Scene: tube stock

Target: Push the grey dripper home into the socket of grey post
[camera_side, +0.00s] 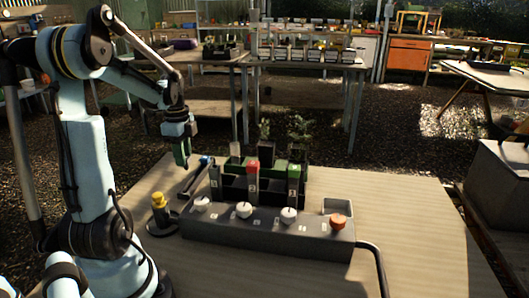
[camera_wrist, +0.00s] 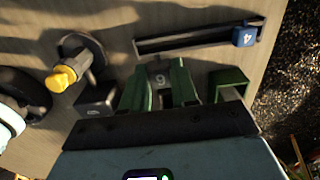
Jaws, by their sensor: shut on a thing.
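My gripper (camera_side: 181,160) hangs above the left end of the bench, at the rack's left side. In the wrist view its two green fingers (camera_wrist: 158,88) are shut on a small grey piece with a pale number, the grey dripper (camera_wrist: 160,77). Its lower part is hidden, and in the side view I cannot make it out. A dark grey numbered post (camera_wrist: 97,101) stands left of the fingers in the wrist view, apart from them. A grey post also shows at the rack's left end (camera_side: 215,184) in the side view. I cannot see into its socket.
A yellow-topped stand (camera_side: 160,212) and a slotted rail (camera_wrist: 190,40) with a blue block (camera_wrist: 244,36) lie near my gripper. A green post (camera_wrist: 231,83) stands right in the wrist view. A grey console (camera_side: 265,233) with knobs fronts the rack. The bench's right side is clear.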

